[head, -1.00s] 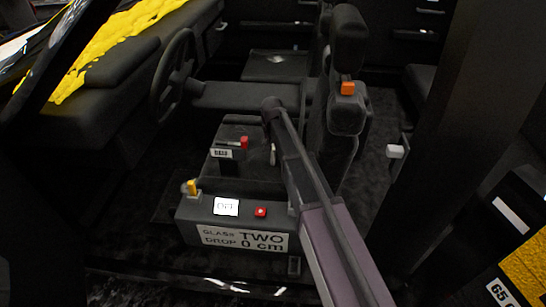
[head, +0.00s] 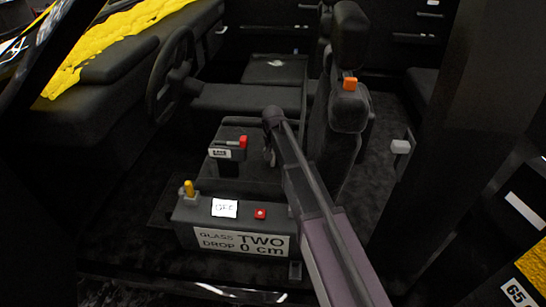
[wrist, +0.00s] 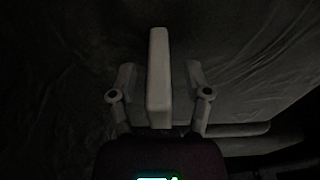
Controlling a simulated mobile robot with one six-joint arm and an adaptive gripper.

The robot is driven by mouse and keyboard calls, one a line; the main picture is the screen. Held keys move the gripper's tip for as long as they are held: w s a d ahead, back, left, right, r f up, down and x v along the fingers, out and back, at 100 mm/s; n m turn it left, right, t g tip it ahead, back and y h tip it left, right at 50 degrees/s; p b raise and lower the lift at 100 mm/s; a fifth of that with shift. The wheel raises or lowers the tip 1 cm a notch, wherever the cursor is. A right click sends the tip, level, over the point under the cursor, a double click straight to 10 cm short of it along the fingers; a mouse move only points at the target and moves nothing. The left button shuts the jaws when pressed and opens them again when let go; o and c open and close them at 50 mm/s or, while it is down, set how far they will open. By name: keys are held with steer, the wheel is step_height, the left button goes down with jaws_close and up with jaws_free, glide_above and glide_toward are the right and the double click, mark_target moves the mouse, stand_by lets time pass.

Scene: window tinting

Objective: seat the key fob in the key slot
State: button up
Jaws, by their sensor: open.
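My gripper (wrist: 160,88) is open, with a finger on each side of a long pale grey block (wrist: 159,75) in the wrist view. I cannot tell whether this block is the key fob, or whether the fingers touch it. In the head view my gripper hangs at the end of my arm, mostly hidden, beside the seat. A small dark unit with a red-ended part (head: 243,141) and a white label (head: 220,153) stands left of it. The label is too small to read, and I cannot make out the key slot for certain.
A grey console (head: 190,212) carries a yellow knob (head: 189,187), a lit display (head: 224,208), a red button (head: 260,213) and a "GLASS DROP TWO 0 cm" sign (head: 242,243). The seat (head: 347,30) with an orange piece (head: 349,84) stands close right of my gripper. A steering wheel (head: 172,80) is at left.

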jaws_close()
stand_by(0.3)
steer(key=shift+r, duration=0.1)
step_height(320, 180, up, 3)
steer(key=p, duration=0.3)
steer(key=s+d, duration=0.1)
steer(key=s, duration=0.4)
steer(key=s+r+p, duration=0.1)
steer(key=s, duration=0.4)
steer(key=s+d+p, duration=0.1)
steer(key=s, duration=0.4)
steer(key=shift+s+d+r, duration=0.35)
steer(key=shift+s+r, duration=0.05)
steer(key=shift+s, duration=0.15)
